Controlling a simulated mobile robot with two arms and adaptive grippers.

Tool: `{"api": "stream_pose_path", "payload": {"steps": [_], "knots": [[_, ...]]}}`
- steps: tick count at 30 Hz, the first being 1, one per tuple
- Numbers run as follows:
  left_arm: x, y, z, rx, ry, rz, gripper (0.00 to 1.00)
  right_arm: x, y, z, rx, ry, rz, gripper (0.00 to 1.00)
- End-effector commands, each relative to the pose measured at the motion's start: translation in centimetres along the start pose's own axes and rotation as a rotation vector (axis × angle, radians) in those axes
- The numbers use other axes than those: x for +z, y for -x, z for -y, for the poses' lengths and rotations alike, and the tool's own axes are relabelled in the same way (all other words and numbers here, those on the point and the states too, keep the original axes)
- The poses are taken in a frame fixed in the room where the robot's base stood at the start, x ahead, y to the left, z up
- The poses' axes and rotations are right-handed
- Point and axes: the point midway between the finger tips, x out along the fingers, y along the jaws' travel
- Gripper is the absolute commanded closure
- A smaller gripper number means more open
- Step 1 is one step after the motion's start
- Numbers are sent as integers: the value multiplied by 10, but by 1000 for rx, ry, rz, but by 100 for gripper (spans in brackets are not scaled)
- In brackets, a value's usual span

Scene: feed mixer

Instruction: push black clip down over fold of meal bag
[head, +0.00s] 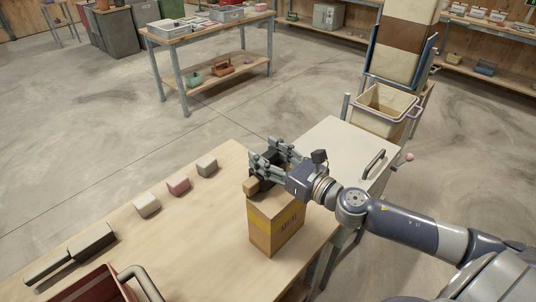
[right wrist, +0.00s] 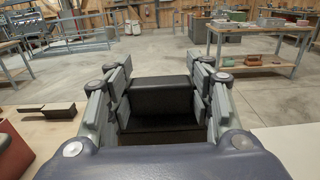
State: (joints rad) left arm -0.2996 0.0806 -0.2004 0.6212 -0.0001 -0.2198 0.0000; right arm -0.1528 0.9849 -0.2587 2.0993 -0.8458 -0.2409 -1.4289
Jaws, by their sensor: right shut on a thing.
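The meal bag (head: 276,227) is a tan, box-shaped bag with a yellow band and dark lettering. It stands upright near the right end of the wooden table. Its folded top (head: 251,186) shows at the left of my right gripper. My right gripper (head: 269,164) is over the bag's top and shut on the black clip (head: 262,184). In the right wrist view the black clip (right wrist: 163,101) fills the space between the fingers. How far the clip sits over the fold is hidden by the gripper. My left gripper is not in view.
Three small blocks (head: 178,184), a dark long-handled tool (head: 75,257) and a red container with a grey handle (head: 90,288) are on the wooden table (head: 200,235) to the left. A pale panel with a handle (head: 340,150) adjoins at right. A cream bin (head: 383,106) stands beyond.

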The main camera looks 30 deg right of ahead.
Motion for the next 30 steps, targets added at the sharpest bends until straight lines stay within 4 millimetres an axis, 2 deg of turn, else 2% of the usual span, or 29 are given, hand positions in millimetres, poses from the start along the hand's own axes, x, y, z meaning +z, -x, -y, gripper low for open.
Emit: {"api": "stream_pose_path", "payload": {"steps": [14, 15, 17, 18, 30], "knots": [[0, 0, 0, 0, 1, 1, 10, 0, 0, 0, 0, -1, 0, 68], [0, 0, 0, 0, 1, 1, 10, 0, 0, 0, 0, -1, 0, 45], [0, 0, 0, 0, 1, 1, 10, 0, 0, 0, 0, -1, 0, 31], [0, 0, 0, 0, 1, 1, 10, 0, 0, 0, 0, -1, 0, 28], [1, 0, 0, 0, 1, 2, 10, -1, 0, 0, 0, -1, 0, 28]]}}
